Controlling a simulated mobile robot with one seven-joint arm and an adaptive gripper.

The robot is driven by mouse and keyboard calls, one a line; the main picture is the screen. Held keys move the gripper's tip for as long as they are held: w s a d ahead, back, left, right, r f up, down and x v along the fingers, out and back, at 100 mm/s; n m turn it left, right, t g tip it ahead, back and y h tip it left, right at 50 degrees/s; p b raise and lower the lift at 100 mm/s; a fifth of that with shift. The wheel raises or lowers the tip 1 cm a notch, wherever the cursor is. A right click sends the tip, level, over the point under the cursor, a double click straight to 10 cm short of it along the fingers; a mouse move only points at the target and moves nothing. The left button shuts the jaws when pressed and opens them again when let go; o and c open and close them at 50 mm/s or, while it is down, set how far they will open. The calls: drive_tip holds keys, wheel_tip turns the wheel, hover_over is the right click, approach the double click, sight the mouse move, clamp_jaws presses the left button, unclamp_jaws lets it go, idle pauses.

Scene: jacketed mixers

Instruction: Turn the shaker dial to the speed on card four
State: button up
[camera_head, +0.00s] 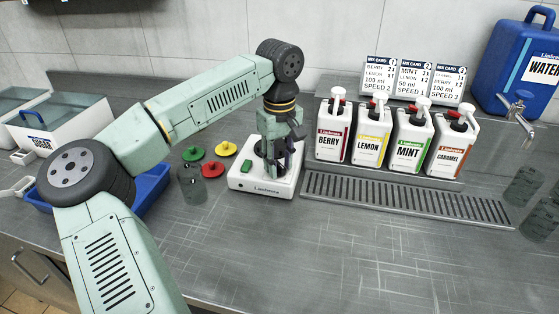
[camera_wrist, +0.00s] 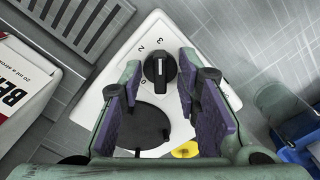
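The white shaker (camera_head: 262,185) stands on the counter, with a black round platform (camera_wrist: 145,127) and a black dial (camera_wrist: 160,68) with a white mark. Printed numbers 0, 2 and 3 show around the dial; the exact setting of the mark is hard to tell. My gripper (camera_wrist: 159,63) is open and empty, its purple-padded fingertips on either side of the dial with gaps. In the head view my gripper (camera_head: 278,152) points down over the shaker and hides the dial.
Berry (camera_head: 333,133), lemon (camera_head: 371,134), mint (camera_head: 409,140) and caramel (camera_head: 452,145) bottles stand right of the shaker, behind a drain grate (camera_head: 405,197). The front counter is clear.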

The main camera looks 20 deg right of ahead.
sight(279, 164)
wheel_tip(279, 164, up, 12)
idle(0.6)
idle(0.4)
